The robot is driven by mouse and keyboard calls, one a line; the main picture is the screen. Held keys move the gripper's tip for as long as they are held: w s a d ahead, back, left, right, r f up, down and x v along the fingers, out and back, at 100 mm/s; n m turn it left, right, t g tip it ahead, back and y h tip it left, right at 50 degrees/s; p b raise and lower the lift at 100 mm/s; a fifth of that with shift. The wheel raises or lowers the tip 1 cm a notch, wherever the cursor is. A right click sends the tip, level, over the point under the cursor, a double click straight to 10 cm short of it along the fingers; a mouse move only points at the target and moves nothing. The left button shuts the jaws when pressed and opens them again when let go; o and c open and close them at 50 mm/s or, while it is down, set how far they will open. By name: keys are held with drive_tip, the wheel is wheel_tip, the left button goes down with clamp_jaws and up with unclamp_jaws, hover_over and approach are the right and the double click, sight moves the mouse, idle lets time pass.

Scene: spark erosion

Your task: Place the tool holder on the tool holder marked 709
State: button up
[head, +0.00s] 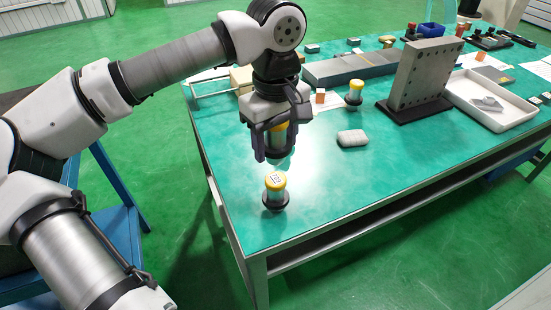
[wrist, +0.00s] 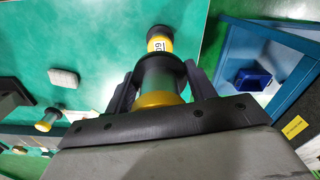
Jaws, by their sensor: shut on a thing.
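My gripper (head: 272,150) is shut on a tool holder (head: 277,138) with a yellow band, a metallic body and a dark lower part. It is held roughly upright. In the wrist view the held tool holder (wrist: 158,85) sits between the fingers. A second tool holder (head: 275,192), with a yellow top, a clear metallic body and a dark base, stands on the table just below it. It carries a white label with dark digits, too small to read surely. It also shows beyond the held one in the wrist view (wrist: 159,40). In the head view a small gap shows between the two.
The green table (head: 330,195) is clear around the standing holder. A grey rounded block (head: 352,138) lies to the right. Another yellow-topped holder (head: 354,92) stands farther back. A grey upright plate (head: 418,75) and a white tray (head: 490,100) are at right. The table's near edge is close.

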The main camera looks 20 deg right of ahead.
sight(276, 162)
drive_tip(key=shift+f, duration=2.7)
drive_tip(key=shift+f, duration=0.15)
drive_tip(key=o, duration=1.3)
wheel_tip(276, 162, up, 12)
drive_tip(key=shift+r+b, duration=0.2)
drive_tip(key=shift+b, duration=0.3)
